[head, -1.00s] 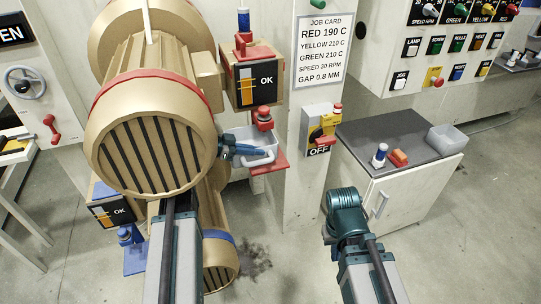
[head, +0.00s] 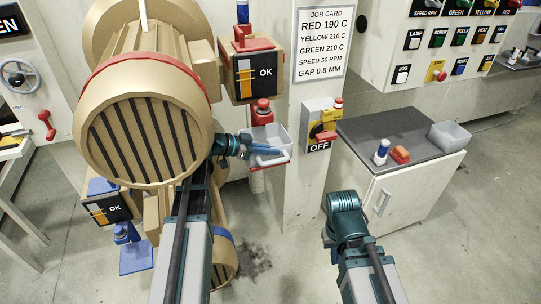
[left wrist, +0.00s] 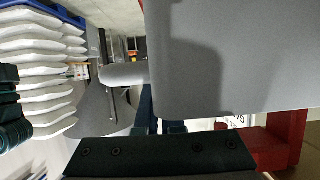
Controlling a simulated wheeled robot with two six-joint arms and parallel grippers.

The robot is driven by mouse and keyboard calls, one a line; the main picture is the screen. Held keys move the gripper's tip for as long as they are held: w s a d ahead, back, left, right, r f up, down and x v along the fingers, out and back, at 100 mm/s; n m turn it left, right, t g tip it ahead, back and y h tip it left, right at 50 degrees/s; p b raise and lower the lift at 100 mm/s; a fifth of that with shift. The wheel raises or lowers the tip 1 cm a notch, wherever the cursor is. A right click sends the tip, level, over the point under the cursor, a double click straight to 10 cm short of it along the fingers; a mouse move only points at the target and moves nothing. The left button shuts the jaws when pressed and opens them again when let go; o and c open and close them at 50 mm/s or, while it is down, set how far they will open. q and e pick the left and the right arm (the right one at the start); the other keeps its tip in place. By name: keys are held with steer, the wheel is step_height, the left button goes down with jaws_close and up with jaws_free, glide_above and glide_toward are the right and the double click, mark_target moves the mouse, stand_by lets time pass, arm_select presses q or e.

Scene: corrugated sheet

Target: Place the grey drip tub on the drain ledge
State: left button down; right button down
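The grey drip tub (head: 280,135) is in the middle of the head view, upright and over the red drain ledge (head: 255,178). It hides most of the ledge; I cannot tell whether they touch. My left gripper (head: 264,152) reaches in from the left, its blue fingers at the tub's near side, and looks shut on the tub. In the left wrist view the tub's grey wall (left wrist: 230,60) fills the upper right, and a red part (left wrist: 285,140) shows below it. My right arm is at the lower right, its gripper not visible.
A big tan motor housing (head: 150,135) stands close left of the ledge. The OFF switch box (head: 318,112) is to the right. A cabinet (head: 400,130) holds another grey tub (head: 447,136).

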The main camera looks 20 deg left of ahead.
arm_select(q)
steer(key=shift+r, duration=0.1)
steer(key=c, duration=1.5)
jaws_free()
steer(key=o, duration=0.5)
steer(key=shift+c, duration=0.2)
